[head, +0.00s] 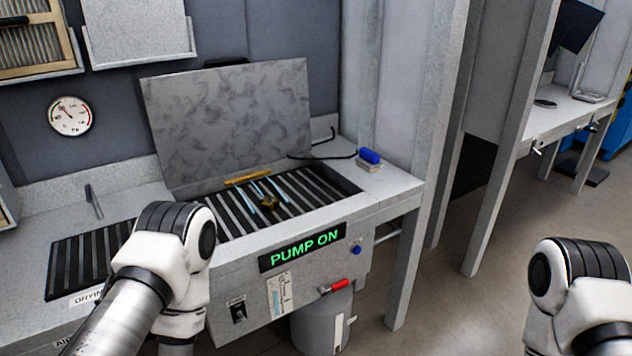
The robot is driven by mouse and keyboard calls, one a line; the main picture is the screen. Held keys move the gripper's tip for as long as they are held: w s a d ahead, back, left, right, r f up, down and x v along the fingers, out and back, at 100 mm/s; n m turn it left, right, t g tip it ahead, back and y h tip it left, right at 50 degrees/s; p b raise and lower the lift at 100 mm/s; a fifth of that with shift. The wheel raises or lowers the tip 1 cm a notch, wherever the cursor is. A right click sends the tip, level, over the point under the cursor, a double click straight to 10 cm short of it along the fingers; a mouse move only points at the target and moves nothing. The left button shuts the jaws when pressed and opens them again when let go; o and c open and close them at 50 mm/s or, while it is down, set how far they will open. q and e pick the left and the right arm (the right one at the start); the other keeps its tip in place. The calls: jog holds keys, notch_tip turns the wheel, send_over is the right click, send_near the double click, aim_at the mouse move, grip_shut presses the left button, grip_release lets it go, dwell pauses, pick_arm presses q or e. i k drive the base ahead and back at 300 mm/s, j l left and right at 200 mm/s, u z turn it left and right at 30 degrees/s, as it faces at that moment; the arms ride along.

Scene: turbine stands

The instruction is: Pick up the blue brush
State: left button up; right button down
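A small blue object (369,156), which looks like the blue brush, rests on a flat pale block at the right rear corner of the wash basin's rim. It is too small to tell whether the pale part below belongs to it. Neither of my grippers shows. My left arm comes in at the lower left, in front of the basin, and my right arm is at the lower right edge. Both arms are well apart from the blue object.
The wash basin (395,183) has a raised grey lid (230,120) and a slatted grate. On the grate lie a yellow-brown bar (248,177), a brassy part (270,203) and pale blue streaks. A black hose (325,156) curves near the blue object. A post stands to its right.

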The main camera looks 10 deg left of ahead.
aim_at(369, 160)
jog(key=i+l+u, duration=0.35)
jog(key=i+l, duration=0.2)
jog(key=i+l+u, duration=0.4)
jog(key=l, duration=0.25)
